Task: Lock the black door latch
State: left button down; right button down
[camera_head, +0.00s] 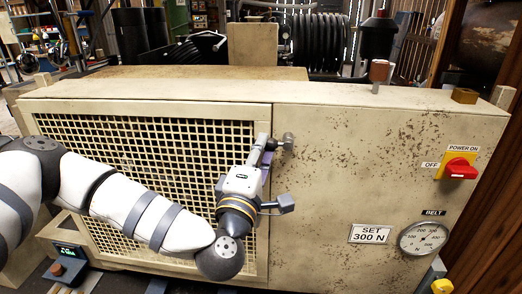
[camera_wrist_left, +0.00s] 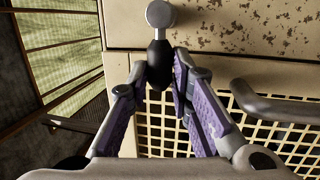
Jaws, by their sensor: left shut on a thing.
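The black door latch (camera_wrist_left: 158,62) has a dark grip and a round silver end (camera_wrist_left: 160,14). In the head view its silver end (camera_head: 288,141) lies at the seam between the mesh door (camera_head: 150,114) and the solid beige panel (camera_head: 345,190). My left gripper (camera_head: 266,150) is at the latch, near the door's upper right edge. In the left wrist view my left gripper's purple-padded fingers (camera_wrist_left: 166,70) are shut around the black grip. The fingers hide part of the grip. My right gripper is in neither view.
A grey bar handle (camera_wrist_left: 275,106) stands out from the mesh close to my left gripper. The panel's middle is clear.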

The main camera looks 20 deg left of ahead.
pick_arm(q)
jog(key=c, duration=1.4)
grip_release()
jog(key=shift+c, duration=0.2)
jog(key=v, duration=1.2)
jog(key=shift+d, duration=0.1)
